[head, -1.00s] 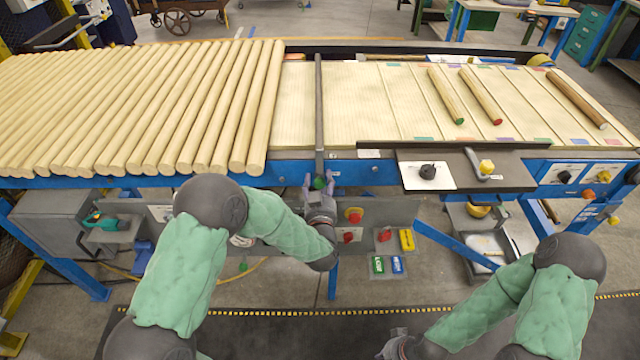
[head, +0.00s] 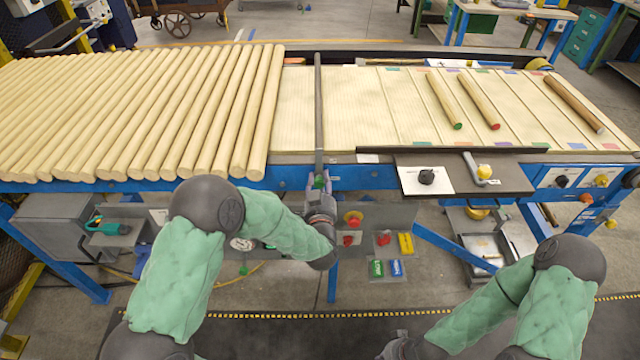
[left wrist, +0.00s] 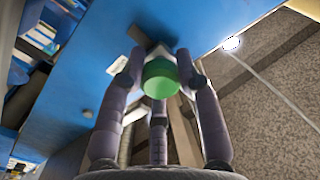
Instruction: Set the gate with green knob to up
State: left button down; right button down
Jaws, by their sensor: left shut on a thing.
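The gate is a long dark grey bar (head: 318,110) lying across the conveyor at the right end of the row of wood rods. Its green knob (left wrist: 160,78) is at the near end, by the blue front rail. My left gripper (head: 320,182) is shut on the green knob. In the left wrist view, the fingers (left wrist: 158,82) close around the knob from several sides. In the head view the fingers mostly hide the knob. My right gripper (head: 398,347) is low at the bottom edge, away from the conveyor, only partly seen.
Wood rods (head: 150,110) fill the belt left of the gate. Several loose rods lie right of it, among them a green-ended one (head: 444,100). A panel with red knobs (head: 383,239) hangs below the rail. A dark plate with a black knob (head: 427,176) is to the right.

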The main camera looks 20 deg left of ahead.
aim_at(320, 161)
pick_arm(q)
notch_tip(320, 161, up, 6)
jog(key=shift+a+f+p, duration=0.1)
jog(key=shift+f+p, duration=0.1)
jog(key=shift+p, duration=0.95)
jog(key=shift+w+r, duration=0.15)
jog(key=shift+r, duration=0.05)
jog(key=c, duration=0.9)
grip_release()
jog(key=shift+r, duration=0.1)
jog(key=shift+f, duration=0.3)
jog(key=shift+s, duration=0.35)
jog(key=v, duration=1.1)
jog(key=shift+s, duration=0.25)
